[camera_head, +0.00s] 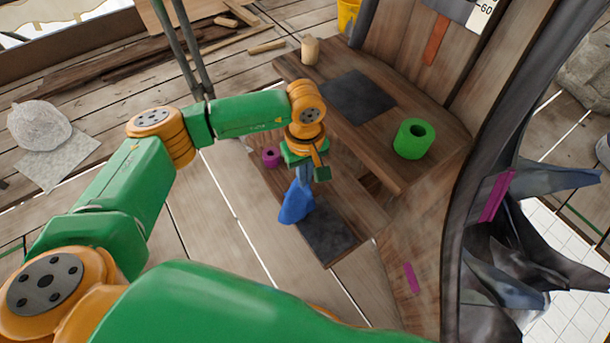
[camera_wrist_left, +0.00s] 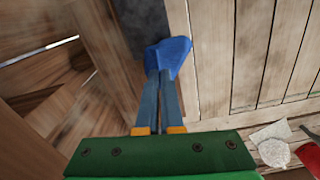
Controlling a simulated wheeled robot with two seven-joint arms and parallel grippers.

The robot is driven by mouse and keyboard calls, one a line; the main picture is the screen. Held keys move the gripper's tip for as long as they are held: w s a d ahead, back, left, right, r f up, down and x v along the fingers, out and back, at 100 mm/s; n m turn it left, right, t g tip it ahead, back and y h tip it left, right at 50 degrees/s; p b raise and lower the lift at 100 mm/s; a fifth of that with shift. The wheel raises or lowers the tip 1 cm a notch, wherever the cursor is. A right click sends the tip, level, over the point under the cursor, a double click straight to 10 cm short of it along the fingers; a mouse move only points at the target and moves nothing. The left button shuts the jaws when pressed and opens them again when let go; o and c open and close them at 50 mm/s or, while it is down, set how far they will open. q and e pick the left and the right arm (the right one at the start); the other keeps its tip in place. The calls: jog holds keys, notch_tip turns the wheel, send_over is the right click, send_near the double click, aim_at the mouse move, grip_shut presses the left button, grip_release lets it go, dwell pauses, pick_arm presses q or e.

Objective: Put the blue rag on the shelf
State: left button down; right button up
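My left gripper (camera_head: 301,183) is shut on the blue rag (camera_head: 296,204), which hangs from its fingertips. In the left wrist view the two fingers lie close together, with the rag (camera_wrist_left: 170,55) at their tips. In the head view the rag overlaps the left edge of the lower wooden shelf (camera_head: 365,238), beside its dark mat (camera_head: 328,236). I cannot tell whether the rag touches the shelf. An upper wooden shelf (camera_head: 385,160) stands above and to the right, with another dark mat (camera_head: 358,95). My right gripper is not in view.
A green roll (camera_head: 414,138) and a wooden cylinder (camera_head: 310,51) stand on the upper shelf. A magenta roll (camera_head: 271,157) sits near the lower shelf's far end. Plank floor lies to the left, with a crumpled pale bag (camera_head: 38,125) and loose boards.

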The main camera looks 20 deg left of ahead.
pick_arm(q)
jog(key=w+r, duration=0.1)
jog(key=w+r+b, duration=0.1)
jog(key=w+r, duration=0.1)
jog(key=w, duration=0.1)
jog(key=shift+a+r+b, duration=0.35)
dwell(0.4)
